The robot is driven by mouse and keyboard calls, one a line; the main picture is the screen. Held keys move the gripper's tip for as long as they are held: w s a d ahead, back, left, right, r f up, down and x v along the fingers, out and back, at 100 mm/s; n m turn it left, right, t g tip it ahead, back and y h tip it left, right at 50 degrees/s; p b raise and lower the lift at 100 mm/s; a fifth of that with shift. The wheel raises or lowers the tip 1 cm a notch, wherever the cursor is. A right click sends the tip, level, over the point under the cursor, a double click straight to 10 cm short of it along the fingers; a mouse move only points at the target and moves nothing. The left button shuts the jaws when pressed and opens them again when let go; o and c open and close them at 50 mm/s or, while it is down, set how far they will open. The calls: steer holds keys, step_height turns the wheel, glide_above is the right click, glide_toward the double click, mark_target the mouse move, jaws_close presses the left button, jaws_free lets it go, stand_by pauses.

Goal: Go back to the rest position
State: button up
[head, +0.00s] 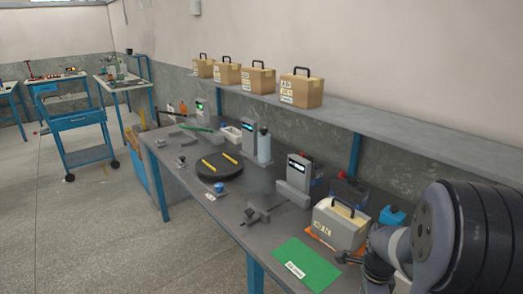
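My arm fills the lower right corner, with a large dark joint close to the camera. What looks like my gripper (352,258) shows only as a small dark end beside the front of a grey case (340,228). Its fingers are too small and too hidden to tell whether they are open or shut, or whether they touch anything. The grey case has a black handle and a label and stands on the workbench (215,190). A green mat (305,265) with a white label lies left of the dark end.
Several brown cases (300,90) stand on the wall shelf (400,130). The bench holds a dark round plate (219,167) with yellow sticks, grey devices (294,182), a bottle (264,147) and a clamp (258,212). A blue cart (82,122) stands left, beside open floor.

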step_height(320, 180, down, 2)
steer(key=shift+f, duration=0.25)
stand_by(0.5)
step_height(320, 180, up, 11)
step_height(320, 180, down, 11)
steer(key=shift+f, duration=0.1)
steer(key=n, duration=0.5)
steer(key=n+p, duration=0.1)
steer(key=n, duration=0.7)
steer(key=n+p, duration=0.1)
steer(key=n, duration=0.3)
steer(key=shift+w+r, duration=0.1)
steer(key=shift+r, duration=0.1)
steer(key=n+p, duration=0.2)
steer(key=n, duration=0.4)
steer(key=shift+a+n, duration=0.15)
steer(key=shift+n, duration=0.25)
